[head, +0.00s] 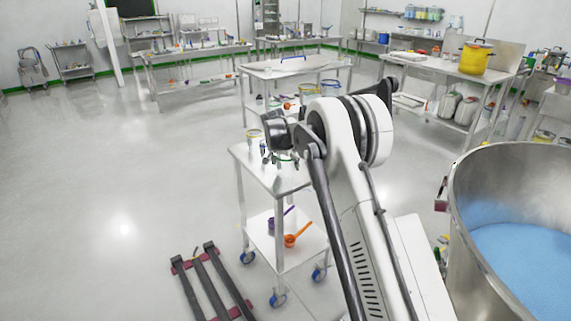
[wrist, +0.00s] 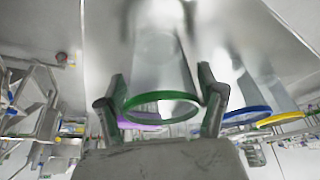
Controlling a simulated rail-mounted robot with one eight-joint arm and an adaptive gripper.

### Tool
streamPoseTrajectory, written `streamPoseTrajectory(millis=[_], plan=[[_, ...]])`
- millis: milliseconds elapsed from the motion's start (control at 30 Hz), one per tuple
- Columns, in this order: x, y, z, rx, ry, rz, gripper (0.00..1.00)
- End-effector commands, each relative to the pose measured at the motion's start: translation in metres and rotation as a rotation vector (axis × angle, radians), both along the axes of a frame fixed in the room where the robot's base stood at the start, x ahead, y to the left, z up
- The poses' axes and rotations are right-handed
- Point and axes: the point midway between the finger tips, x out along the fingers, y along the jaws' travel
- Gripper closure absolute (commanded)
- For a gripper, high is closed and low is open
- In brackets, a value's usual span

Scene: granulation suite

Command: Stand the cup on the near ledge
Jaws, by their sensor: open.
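In the wrist view, a clear cup with a green rim (wrist: 155,70) sits between the fingers of my gripper (wrist: 161,95). The fingers are open, one on each side of it; I cannot tell whether either touches. The picture looks upside down, with the rim toward the bottom. In the head view my gripper (head: 280,158) is low over the top of a white cart (head: 285,182), and part of a green rim shows there. My arm hides much of the cart top. I cannot tell which surface is the near ledge.
Cups with a blue rim (wrist: 246,114) and a yellow rim (wrist: 279,119) stand close beside the green one; a purple rim shows behind it. An orange scoop (head: 297,236) lies on the cart's lower shelf. A steel vat (head: 468,215) of blue material stands right.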

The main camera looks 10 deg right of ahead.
Motion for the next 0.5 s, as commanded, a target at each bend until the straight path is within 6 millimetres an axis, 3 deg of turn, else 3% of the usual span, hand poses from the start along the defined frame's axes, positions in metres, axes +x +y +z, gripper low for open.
streamPoseTrajectory(millis=[167,500], plan=[[-0.004,0.003,0.012,0.000,0.000,0.001,0.29],[-0.026,0.012,0.078,-0.001,0.000,0.002,0.29]])
